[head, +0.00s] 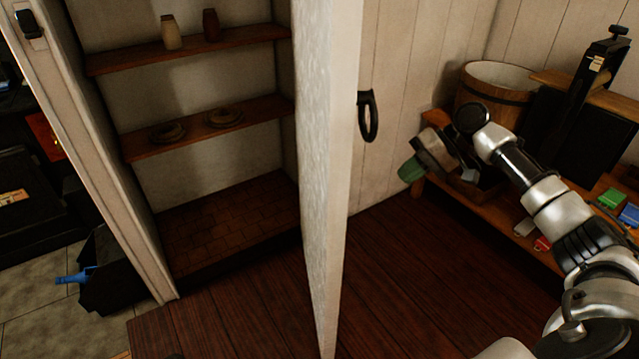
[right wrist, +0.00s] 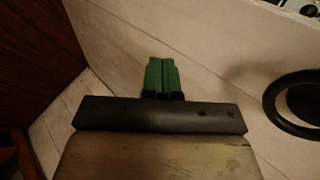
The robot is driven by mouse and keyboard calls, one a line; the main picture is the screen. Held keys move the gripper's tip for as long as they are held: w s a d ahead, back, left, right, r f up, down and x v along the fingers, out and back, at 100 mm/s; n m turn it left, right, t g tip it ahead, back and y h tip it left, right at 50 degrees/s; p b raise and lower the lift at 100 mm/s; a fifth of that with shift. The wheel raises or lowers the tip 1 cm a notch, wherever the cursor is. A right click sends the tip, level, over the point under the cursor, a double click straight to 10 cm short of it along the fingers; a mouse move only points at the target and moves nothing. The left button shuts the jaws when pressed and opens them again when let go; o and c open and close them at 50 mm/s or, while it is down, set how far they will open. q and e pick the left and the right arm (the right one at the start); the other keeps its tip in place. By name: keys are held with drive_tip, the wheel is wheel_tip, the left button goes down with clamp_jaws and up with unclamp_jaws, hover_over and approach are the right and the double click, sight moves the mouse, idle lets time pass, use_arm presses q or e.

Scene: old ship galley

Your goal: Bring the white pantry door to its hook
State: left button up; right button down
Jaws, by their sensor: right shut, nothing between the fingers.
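The white pantry door (head: 325,180) stands open, seen almost edge-on in the middle of the head view. A black ring handle (head: 368,116) is on its right side. In the right wrist view, a pale panel (right wrist: 215,60) that looks like the door's face fills much of the picture, with a black ring (right wrist: 295,105) at the right. My right gripper (head: 408,170) is to the right of the door, below the handle and apart from it. Its green fingertips (right wrist: 161,75) are together and empty. My left gripper is not in view. I cannot clearly make out the hook.
The open pantry has wooden shelves (head: 190,50) with jars and small dishes. A low bench (head: 480,210) with a wooden bucket (head: 495,90) stands at the right. A dark bin (head: 110,275) stands at the left. The wooden floor around the door is clear.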

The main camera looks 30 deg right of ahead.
drive_tip(key=w+a+f+p, duration=0.2)
drive_tip(key=w+a+f, duration=0.1)
drive_tip(key=a, duration=0.8)
drive_tip(key=shift+w+a+f+n, duration=0.15)
drive_tip(key=shift+a+f+n, duration=0.15)
drive_tip(key=shift+f, duration=0.4)
drive_tip(key=shift+d, duration=0.1)
